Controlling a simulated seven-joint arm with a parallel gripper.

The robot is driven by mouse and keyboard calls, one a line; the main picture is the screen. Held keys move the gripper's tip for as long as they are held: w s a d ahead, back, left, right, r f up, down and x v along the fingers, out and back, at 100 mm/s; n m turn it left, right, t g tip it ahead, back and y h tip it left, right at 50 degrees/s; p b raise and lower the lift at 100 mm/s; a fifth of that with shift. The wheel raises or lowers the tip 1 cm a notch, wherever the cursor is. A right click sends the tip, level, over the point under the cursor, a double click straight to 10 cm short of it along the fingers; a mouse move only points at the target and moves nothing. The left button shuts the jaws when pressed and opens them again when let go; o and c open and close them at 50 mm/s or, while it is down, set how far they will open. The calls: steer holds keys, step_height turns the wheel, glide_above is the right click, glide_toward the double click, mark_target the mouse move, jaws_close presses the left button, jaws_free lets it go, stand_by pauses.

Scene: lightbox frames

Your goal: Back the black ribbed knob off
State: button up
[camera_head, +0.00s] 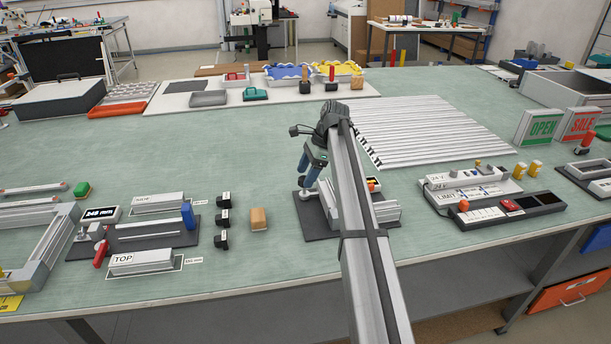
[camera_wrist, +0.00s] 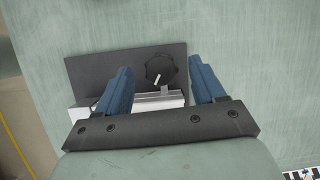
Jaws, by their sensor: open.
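The black ribbed knob (camera_wrist: 159,67) shows in the wrist view near the far edge of a dark base plate (camera_wrist: 88,72), with a short white mark on it. A silver profile (camera_wrist: 160,99) lies on the plate on the near side of the knob. My gripper (camera_wrist: 160,64) is open, with one blue finger to the left of the knob and one to its right, and a visible gap on each side. In the head view my gripper (camera_head: 307,168) is above the dark plate (camera_head: 322,232). I cannot make out the knob there; my arm covers part of the fixture.
An orange block (camera_head: 258,219) and several small black blocks (camera_head: 222,219) stand left of the plate. A grey control box (camera_head: 470,188) and a dark button panel (camera_head: 509,210) are to the right. Long silver profiles (camera_head: 432,130) lie behind.

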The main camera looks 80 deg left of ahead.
steer(key=shift+s+f, duration=0.2)
steer(key=shift+f, duration=0.4)
steer(key=shift+c, duration=0.2)
steer(key=c, duration=1)
steer(key=shift+n, duration=0.4)
steer(key=n, duration=0.1)
steer(key=n+h, duration=0.1)
steer(key=n, duration=0.1)
steer(key=shift+a+n+h, duration=0.2)
steer(key=shift+n+h, duration=0.1)
steer(key=shift+n+t+h, duration=0.6)
steer(key=shift+n+h, duration=0.2)
steer(key=shift+n, duration=1.4)
